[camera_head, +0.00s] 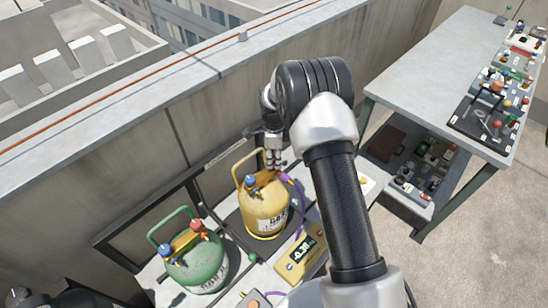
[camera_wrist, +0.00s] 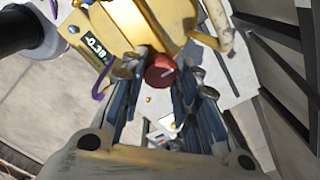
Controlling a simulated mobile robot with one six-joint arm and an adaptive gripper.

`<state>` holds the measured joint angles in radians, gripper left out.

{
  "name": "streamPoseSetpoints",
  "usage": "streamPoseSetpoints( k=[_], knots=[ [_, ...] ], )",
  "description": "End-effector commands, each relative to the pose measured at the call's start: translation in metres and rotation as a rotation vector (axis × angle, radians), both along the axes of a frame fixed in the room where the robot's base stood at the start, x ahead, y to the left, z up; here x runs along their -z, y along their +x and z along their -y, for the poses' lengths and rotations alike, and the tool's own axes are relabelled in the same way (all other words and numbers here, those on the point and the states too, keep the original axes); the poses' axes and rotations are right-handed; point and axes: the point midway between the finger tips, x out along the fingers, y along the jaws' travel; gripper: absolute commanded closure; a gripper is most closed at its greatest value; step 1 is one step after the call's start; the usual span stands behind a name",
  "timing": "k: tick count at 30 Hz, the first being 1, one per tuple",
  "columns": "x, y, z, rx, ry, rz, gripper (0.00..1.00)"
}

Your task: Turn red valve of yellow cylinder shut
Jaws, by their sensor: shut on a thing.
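The yellow cylinder (camera_head: 264,212) stands upright on the grey bench, with a yellow handle and a blue valve (camera_head: 250,182) on its left side. Its red valve (camera_wrist: 160,72) shows in the wrist view between my fingers. My gripper (camera_head: 273,158) reaches down to the cylinder's top from above, and it also shows in the wrist view (camera_wrist: 158,80). Its two fingers are closed on the red valve's sides. The red valve is hidden behind my gripper in the head view. The cylinder's yellow body (camera_wrist: 135,22) fills the top of the wrist view.
A green cylinder (camera_head: 196,265) with a red and a blue valve stands to the left. A yellow scale display (camera_head: 300,258) and a purple hose (camera_head: 297,195) lie close to the yellow cylinder. A tool table (camera_head: 435,75) stands at right. A parapet (camera_head: 150,110) runs behind.

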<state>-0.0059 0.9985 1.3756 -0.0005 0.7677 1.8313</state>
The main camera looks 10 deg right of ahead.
Motion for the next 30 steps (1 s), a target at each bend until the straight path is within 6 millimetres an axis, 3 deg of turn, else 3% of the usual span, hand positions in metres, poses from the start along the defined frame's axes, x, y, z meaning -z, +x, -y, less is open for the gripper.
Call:
streamPoseSetpoints(
  k=[2,3,12,23,30],
  knots=[
    [0.0,0.0,0.0,0.001,0.001,0.001,0.95],
    [0.0,0.0,0.0,0.001,0.001,0.001,0.71],
    [0.0,0.0,0.0,0.0,0.001,0.0,0.51],
    [-0.004,0.001,0.0,-0.001,0.0,0.002,0.51],
    [-0.044,0.002,0.0,-0.001,0.001,0.005,0.51]
  ],
)
